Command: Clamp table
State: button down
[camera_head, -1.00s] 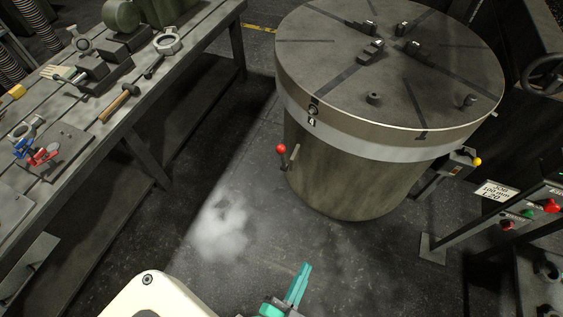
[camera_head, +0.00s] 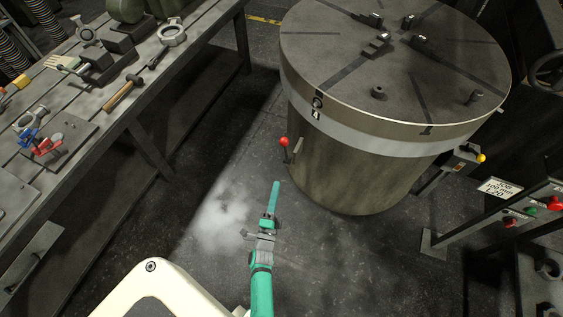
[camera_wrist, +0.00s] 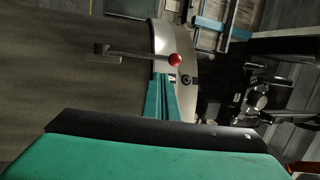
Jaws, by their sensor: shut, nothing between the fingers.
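The round clamp table (camera_head: 335,60) stands at the upper right of the head view, with dark slots, jaw blocks and a pale band below its top. A lever with a red ball knob (camera_head: 284,142) sticks out from the left side of its drum. The knob also shows in the wrist view (camera_wrist: 174,60), just beyond my fingertips. A second lever with a yellow knob (camera_head: 481,158) is on the drum's right side.
A workbench (camera_head: 165,65) with a hammer (camera_head: 121,93), ring castings (camera_head: 171,34) and red and blue clamps (camera_head: 42,144) runs along the left. A control panel (camera_head: 530,212) with buttons and a sign (camera_head: 499,188) stands at the right. The floor between is clear.

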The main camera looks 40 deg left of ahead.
aim_at(285, 149)
jog(key=x, duration=1.4)
jog(key=shift+w+r, duration=0.1)
jog(key=shift+r, duration=0.05)
jog(key=shift+w+a+r, duration=0.15)
jog(key=shift+w+r, duration=0.15)
jog(key=shift+w, duration=0.25)
jog(key=shift+w+a+r, duration=0.15)
jog(key=shift+w+r, duration=0.15)
jog(key=shift+w, duration=0.25)
